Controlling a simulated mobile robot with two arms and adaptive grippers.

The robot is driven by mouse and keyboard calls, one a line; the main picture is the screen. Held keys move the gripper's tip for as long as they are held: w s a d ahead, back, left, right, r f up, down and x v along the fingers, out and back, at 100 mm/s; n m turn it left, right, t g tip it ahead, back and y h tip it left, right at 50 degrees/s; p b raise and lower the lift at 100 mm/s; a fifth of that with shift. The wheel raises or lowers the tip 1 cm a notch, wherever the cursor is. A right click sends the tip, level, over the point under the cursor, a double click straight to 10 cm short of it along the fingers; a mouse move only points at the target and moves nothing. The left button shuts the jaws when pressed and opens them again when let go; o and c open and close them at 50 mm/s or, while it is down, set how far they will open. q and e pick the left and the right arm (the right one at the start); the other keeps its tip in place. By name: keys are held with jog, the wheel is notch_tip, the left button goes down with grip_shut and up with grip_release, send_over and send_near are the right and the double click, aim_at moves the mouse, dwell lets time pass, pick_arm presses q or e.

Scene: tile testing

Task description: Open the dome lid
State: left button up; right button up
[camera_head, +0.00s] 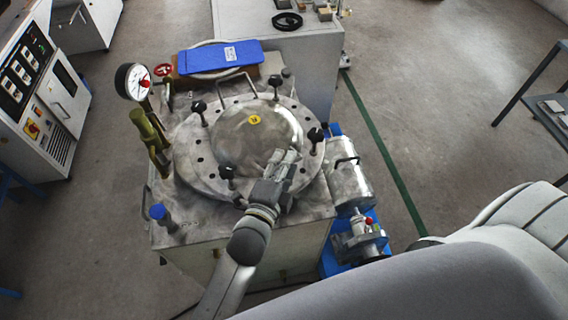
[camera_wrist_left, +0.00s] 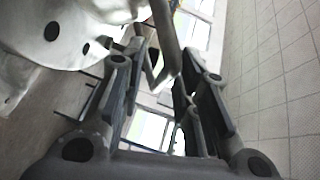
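The dome lid (camera_head: 240,135) is a rounded grey metal cover with a yellow sticker, lying down on the round flange of the machine. Black-knobbed clamps stand around its rim. My left gripper (camera_head: 286,158) is over the front right part of the lid and hides some of it. In the left wrist view the fingers of my left gripper (camera_wrist_left: 165,75) are apart. A bent grey bar (camera_wrist_left: 164,35), apparently a handle, shows at the fingertips between them; I cannot tell whether they touch it. My right gripper is not in view.
A pressure gauge (camera_head: 134,82) on brass fittings stands left of the lid. A metal cylinder (camera_head: 348,183) and a pump with a red knob (camera_head: 369,222) are at the right. Open floor (camera_head: 440,110) lies further right.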

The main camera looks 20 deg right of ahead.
pick_arm(q)
jog(key=v, duration=1.2)
